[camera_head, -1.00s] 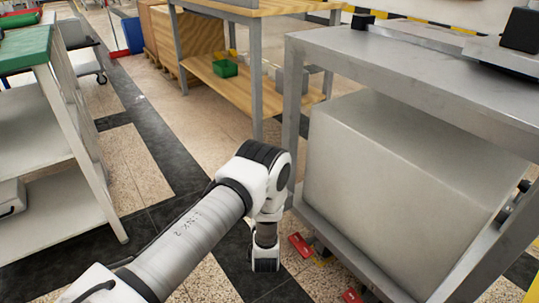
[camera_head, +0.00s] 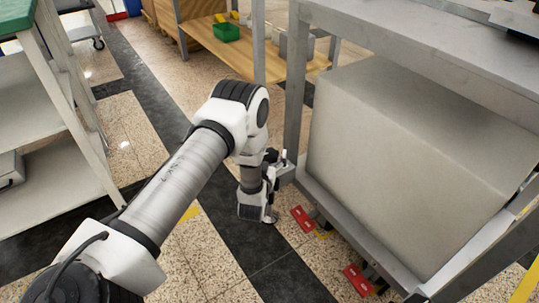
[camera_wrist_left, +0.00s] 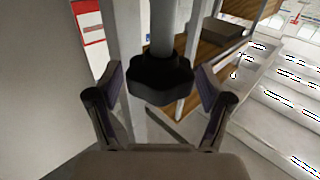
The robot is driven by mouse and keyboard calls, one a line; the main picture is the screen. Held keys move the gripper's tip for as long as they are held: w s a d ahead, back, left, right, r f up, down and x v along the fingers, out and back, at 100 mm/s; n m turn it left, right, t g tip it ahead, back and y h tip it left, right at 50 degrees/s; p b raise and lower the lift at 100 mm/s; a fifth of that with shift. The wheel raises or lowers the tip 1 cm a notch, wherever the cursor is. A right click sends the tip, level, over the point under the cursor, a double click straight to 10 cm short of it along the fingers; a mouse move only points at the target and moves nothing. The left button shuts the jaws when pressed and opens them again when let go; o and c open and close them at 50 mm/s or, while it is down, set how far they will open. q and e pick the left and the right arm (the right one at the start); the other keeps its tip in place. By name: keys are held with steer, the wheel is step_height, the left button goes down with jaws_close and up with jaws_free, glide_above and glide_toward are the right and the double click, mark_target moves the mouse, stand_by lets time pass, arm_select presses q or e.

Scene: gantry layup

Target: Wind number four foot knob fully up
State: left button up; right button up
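A black lobed foot knob (camera_wrist_left: 160,80) hangs on a grey vertical stem in the left wrist view. My left gripper (camera_wrist_left: 158,85) is open, with one finger on each side of the knob and a visible gap on both sides. No number shows on the knob. In the head view my left arm reaches down to the near-left corner of the grey metal cart (camera_head: 345,213), its wrist low beside the corner post. The fingers and knob are too small and partly hidden there to tell apart. My right gripper is not in view.
A large pale block (camera_head: 405,165) fills the cart's lower shelf. Red pedals (camera_head: 303,218) stick out low along the cart's side. A wooden-shelf bench (camera_head: 250,65) with a green bin (camera_head: 226,32) stands behind. A white shelf rack (camera_head: 40,120) is at left; floor between is clear.

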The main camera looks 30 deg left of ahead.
arm_select(q)
steer(key=c, duration=0.9)
steer(key=shift+d+n+g+y, duration=0.1)
steer(key=shift+n+g+y, duration=0.2)
steer(key=shift+n+y, duration=0.3)
steer(key=n+g+y, duration=0.1)
steer(key=y, duration=0.2)
steer(key=shift+n+g, duration=0.3)
steer(key=shift+n, duration=0.1)
steer(key=n+g+y, duration=0.2)
steer(key=y, duration=0.1)
steer(key=shift+w+n+g, duration=0.1)
steer(key=shift+n+g, duration=0.2)
steer(key=shift+g, duration=0.1)
steer(key=n+g+y+b, duration=0.1)
steer(key=n+g+y, duration=0.1)
steer(key=g, duration=0.1)
steer(key=shift+f+n, duration=0.1)
steer(key=shift+n, duration=0.2)
steer(key=shift+n+g+y+b, duration=0.9)
steer(key=shift+n+g, duration=0.5)
steer(key=shift+g, duration=0.7)
